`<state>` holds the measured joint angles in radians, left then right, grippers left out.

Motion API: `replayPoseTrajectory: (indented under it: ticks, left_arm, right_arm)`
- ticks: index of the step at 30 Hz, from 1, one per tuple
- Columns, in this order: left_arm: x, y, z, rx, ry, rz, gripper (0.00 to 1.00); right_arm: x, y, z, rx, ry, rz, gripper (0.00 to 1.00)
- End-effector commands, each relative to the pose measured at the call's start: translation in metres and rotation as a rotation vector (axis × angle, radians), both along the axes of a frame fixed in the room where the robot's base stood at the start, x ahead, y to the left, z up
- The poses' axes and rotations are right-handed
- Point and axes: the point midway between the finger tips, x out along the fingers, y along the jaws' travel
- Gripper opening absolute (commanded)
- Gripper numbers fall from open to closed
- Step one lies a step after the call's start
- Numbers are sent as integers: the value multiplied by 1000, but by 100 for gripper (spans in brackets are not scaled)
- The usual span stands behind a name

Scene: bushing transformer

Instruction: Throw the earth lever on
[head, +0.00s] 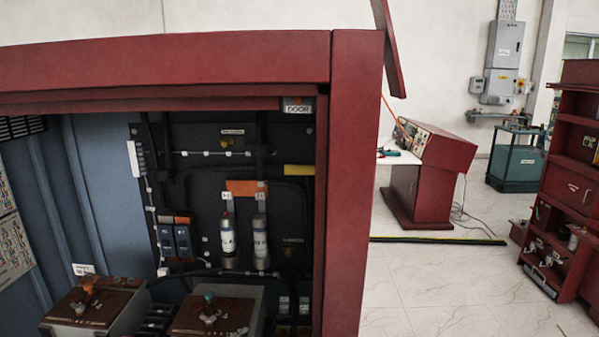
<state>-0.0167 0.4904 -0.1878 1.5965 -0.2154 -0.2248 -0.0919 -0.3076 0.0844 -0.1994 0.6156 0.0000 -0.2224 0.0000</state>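A large red cabinet (357,190) stands open close in front of me. Inside is a black back panel (205,180) with two upright cylinders with white labels, the left one (228,240) and the right one (260,241). Two grey boxes with brown tops, the left one (92,303) and the right one (212,316), sit low in the cabinet, each with a knob-like terminal on top. I cannot tell any part as the earth lever. Neither of my grippers shows in the head view.
The cabinet's red top beam (165,62) and right post border the opening. To the right, a red control desk (430,165), a teal cabinet (517,158) and red shelving (575,180) stand farther back. The tiled floor (440,285) between is mostly clear.

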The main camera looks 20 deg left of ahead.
Motion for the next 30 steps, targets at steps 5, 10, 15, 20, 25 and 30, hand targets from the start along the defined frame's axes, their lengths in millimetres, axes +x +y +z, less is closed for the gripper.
replayPoseTrajectory:
  ticks: [5,10,15,20,25,30]
  left_arm:
    - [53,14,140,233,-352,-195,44]
    - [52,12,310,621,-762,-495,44]
    - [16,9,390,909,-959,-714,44]
    - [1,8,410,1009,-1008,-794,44]
    - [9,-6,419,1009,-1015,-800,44]
    - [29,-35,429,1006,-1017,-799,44]
  right_arm:
    - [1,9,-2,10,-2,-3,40]
    - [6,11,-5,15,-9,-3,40]
    - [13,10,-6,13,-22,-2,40]
    - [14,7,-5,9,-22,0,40]
    - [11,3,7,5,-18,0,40]
    - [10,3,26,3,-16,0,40]
